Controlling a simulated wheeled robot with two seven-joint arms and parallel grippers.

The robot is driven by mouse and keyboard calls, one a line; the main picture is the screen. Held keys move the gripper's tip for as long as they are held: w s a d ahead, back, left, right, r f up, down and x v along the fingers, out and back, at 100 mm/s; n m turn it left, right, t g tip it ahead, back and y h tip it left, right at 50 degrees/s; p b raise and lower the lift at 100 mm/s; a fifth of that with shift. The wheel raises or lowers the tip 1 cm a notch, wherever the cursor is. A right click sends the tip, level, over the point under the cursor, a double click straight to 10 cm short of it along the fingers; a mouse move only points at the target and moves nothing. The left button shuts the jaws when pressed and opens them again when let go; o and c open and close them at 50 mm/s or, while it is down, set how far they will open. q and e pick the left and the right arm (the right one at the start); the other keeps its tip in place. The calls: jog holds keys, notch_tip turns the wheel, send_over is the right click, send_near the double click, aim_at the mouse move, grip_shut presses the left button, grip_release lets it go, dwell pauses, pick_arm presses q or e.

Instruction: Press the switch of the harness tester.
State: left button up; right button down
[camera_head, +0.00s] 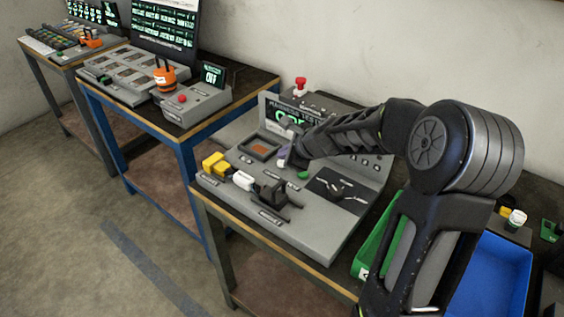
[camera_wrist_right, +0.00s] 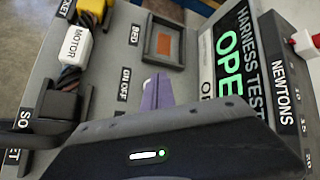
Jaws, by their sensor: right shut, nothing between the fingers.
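The harness tester (camera_head: 235,210) is a grey sloped console on the near bench. Its upright display (camera_head: 290,118) is lit green, and its letters read "OPE" in the wrist view (camera_wrist_right: 228,50), the rest covered. My right gripper (camera_head: 286,157) is shut and empty, pointing down at the console's middle. Its purple fingertips (camera_wrist_right: 157,92) are beside the "ON/OFF" label (camera_wrist_right: 126,86) in the wrist view. The switch itself is not clear to see there; the fingers and gripper body hide that area. A small green part (camera_head: 303,175) shows next to the gripper. My left gripper is not in view.
A white motor plug (camera_head: 243,180), yellow connectors (camera_head: 213,163) and a dark socket (camera_head: 270,191) stand along the console's front. A red knob (camera_head: 300,86) rises behind the display. A blue bin (camera_head: 498,270) is at the right. Other benches stand at the left.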

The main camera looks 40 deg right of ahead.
jog(key=shift+f+b, duration=0.3)
jog(key=shift+f, duration=0.3)
dwell(0.3)
jog(key=shift+r, duration=0.1)
jog(key=shift+r+p, duration=0.5)
jog(key=shift+r, duration=0.1)
jog(key=shift+r, duration=0.1)
notch_tip(320, 180, up, 6)
jog(key=p, duration=0.6)
dwell(1.1)
